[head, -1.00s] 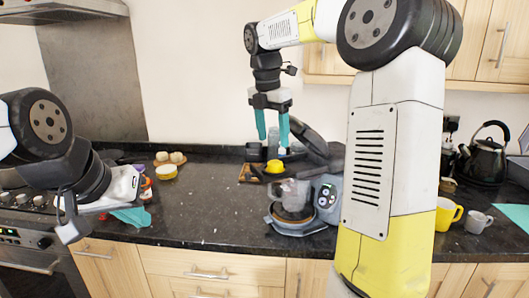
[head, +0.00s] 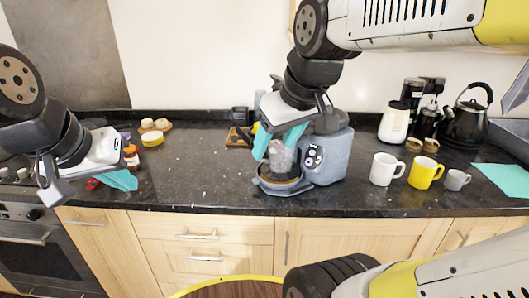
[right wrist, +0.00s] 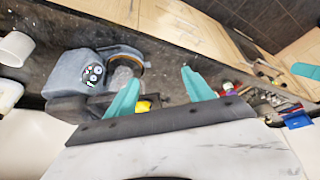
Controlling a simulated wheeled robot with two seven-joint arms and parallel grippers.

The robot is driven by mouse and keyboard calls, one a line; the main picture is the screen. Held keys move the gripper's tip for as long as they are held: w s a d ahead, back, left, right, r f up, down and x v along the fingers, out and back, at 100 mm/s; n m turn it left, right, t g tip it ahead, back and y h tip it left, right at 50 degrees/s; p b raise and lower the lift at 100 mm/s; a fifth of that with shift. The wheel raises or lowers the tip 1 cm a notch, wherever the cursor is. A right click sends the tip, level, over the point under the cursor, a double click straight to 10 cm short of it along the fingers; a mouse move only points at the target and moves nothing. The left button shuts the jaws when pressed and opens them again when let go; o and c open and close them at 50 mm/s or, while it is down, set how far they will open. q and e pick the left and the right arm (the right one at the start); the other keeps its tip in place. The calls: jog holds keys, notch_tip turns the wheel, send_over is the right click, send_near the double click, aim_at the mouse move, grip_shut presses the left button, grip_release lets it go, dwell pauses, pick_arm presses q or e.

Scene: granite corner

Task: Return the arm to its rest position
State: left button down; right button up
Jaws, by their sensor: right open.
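My right gripper (head: 278,142) hangs over the counter in front of a grey appliance (head: 330,160), with its teal fingers spread apart and nothing between them. In the right wrist view the right gripper (right wrist: 162,92) also shows open and empty, with the same appliance (right wrist: 70,75) off to the left. My right arm reaches in from the upper right of the head view. My left gripper (head: 120,181) is at the left, near the counter's front edge by the stove. Its teal fingers overlap from this side, so I cannot tell their opening.
A glass jug (head: 282,160) stands at the appliance. White (head: 385,168) and yellow (head: 424,172) mugs and a small grey cup (head: 456,180) stand to its right, with a black kettle (head: 467,122) behind. The dark counter (head: 205,165) is clear between left gripper and appliance.

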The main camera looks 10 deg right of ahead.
jog(key=s+f+m, duration=0.2)
jog(key=m, duration=0.1)
jog(key=shift+s+a+f+m+t+y, duration=0.2)
jog(key=shift+s+f+m+t+y, duration=0.1)
dwell(0.6)
